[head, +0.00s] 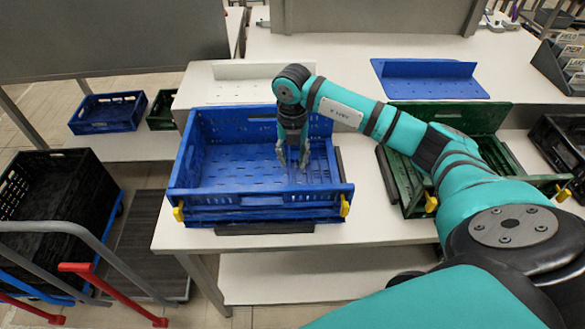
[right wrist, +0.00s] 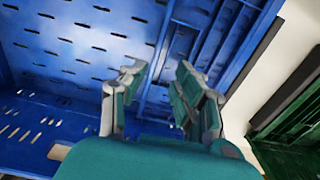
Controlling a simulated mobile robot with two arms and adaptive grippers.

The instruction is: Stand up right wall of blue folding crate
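The blue folding crate (head: 265,214) stands on the white table in the middle of the head view. Its left wall (head: 187,155) and back wall (head: 228,124) are upright. Its right wall (head: 318,168) appears folded down, lying inside over the floor as a ribbed panel. The ribbed panel also shows in the right wrist view (right wrist: 212,38). My right gripper (head: 293,163) points down inside the crate, above the right part of the floor. In the right wrist view its fingers (right wrist: 160,75) are apart with nothing between them. My left gripper is out of view.
A green crate (head: 405,197) stands right of the blue one, partly behind my right arm. Yellow latches (head: 345,206) stick out at the blue crate's front corners. A black crate (head: 60,190) and a cart with red handles (head: 115,292) stand at the left.

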